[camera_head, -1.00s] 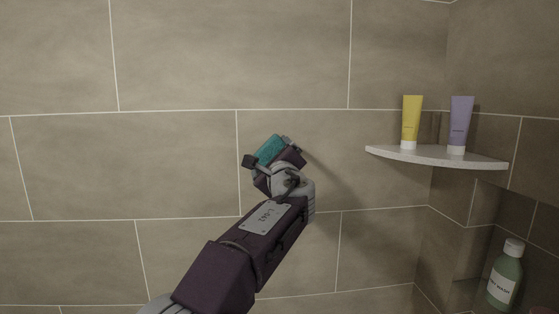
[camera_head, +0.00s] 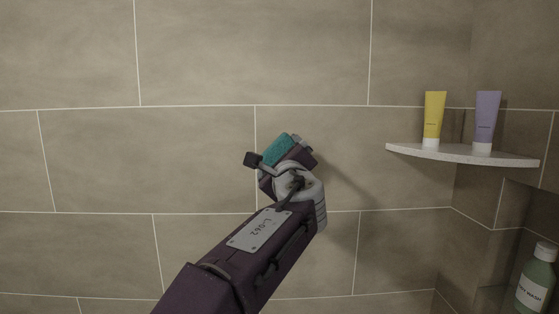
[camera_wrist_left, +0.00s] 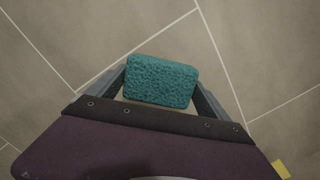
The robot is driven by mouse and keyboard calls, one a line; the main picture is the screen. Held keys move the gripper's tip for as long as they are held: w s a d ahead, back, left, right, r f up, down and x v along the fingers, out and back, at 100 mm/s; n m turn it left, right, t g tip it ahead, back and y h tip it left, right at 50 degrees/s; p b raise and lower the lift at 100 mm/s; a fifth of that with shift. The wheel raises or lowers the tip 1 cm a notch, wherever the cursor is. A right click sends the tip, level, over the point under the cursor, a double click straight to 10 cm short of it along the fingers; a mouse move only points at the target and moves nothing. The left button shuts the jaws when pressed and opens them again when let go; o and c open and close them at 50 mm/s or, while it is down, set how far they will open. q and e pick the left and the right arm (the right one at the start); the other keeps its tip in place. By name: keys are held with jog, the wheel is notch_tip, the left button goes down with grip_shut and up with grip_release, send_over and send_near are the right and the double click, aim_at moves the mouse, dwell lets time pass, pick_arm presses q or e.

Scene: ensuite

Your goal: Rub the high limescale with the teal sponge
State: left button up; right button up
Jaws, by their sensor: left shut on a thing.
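The teal sponge (camera_head: 278,149) is held in my left gripper (camera_head: 279,155) in front of the tiled wall (camera_head: 190,150). In the left wrist view the sponge (camera_wrist_left: 161,81) sits between the two grey fingers of my left gripper (camera_wrist_left: 160,88), which are shut on its sides. Its broad teal face shows there, with wall tiles and grout lines behind it. I cannot tell whether the sponge touches the wall. No limescale patch can be made out on the tiles. My right gripper is not in view.
A corner shelf (camera_head: 462,155) to the right of the gripper holds a yellow tube (camera_head: 434,115) and a purple tube (camera_head: 486,117). A green wash bottle (camera_head: 534,280) stands in a recess at the lower right. The wall left of the arm is bare.

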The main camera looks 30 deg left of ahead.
pick_arm(q)
jog(key=shift+s+d, duration=0.35)
jog(key=shift+s, duration=0.2)
jog(key=shift+w, duration=0.1)
jog(key=b+v, duration=0.1)
jog(key=v, duration=0.1)
jog(key=shift+s+d, duration=0.1)
jog(key=shift+s, duration=0.3)
jog(key=shift+s+r, duration=0.15)
jog(key=shift+s, duration=0.05)
jog(key=shift+w, duration=0.15)
jog(key=shift+w, duration=0.1)
